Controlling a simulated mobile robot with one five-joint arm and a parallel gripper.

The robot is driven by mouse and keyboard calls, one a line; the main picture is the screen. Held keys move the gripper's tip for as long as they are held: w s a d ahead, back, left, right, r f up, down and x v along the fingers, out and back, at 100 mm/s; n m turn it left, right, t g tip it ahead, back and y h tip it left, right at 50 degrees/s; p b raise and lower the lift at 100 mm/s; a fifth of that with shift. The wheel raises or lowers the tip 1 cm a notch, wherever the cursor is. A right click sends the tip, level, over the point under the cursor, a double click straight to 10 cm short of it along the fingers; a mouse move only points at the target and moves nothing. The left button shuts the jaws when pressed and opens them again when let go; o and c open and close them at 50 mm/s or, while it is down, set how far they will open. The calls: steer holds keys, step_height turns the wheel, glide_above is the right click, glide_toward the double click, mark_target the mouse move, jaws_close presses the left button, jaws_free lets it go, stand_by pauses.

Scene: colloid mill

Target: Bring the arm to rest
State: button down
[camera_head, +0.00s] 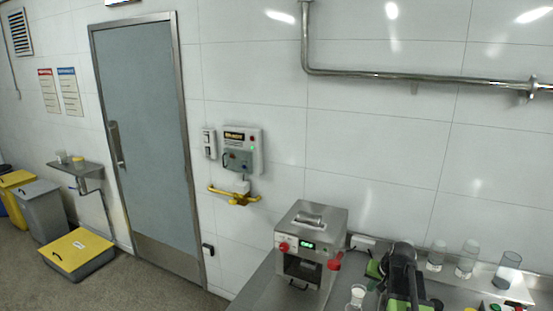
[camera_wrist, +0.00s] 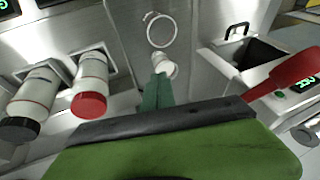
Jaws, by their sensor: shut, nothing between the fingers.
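My gripper (camera_wrist: 156,92) shows in the wrist view with its green fingers together and nothing between them. The fingertips are close to a small white cylindrical part (camera_wrist: 164,66) below a metal ring (camera_wrist: 160,30); I cannot tell whether they touch it. In the head view my black and green arm is folded over the counter at the lower right, and its fingertips cannot be made out there.
A steel machine (camera_head: 308,245) with a green display and red knobs stands left of my arm. Clear jars (camera_head: 467,258) stand to its right. The wrist view shows a red-capped cylinder (camera_wrist: 90,85), a black-capped one (camera_wrist: 30,105) and a red handle (camera_wrist: 285,75).

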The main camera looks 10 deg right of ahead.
steer(key=s+a+f+n+g, duration=0.1)
steer(key=s+a+n, duration=0.1)
steer(key=a, duration=0.8)
steer(key=s+a+f+n+g, duration=0.1)
steer(key=s+a+n+g, duration=0.15)
steer(key=a, duration=0.85)
steer(key=s+a+f+n+g, duration=0.1)
steer(key=s+a+n, duration=0.2)
steer(key=a, duration=0.7)
steer(key=shift+m, duration=0.35)
steer(key=f+b, duration=0.1)
steer(key=s+f+b, duration=0.1)
steer(key=b, duration=0.1)
steer(key=f+b, duration=0.2)
steer(key=shift+s+d, duration=0.2)
steer(key=shift+s, duration=0.05)
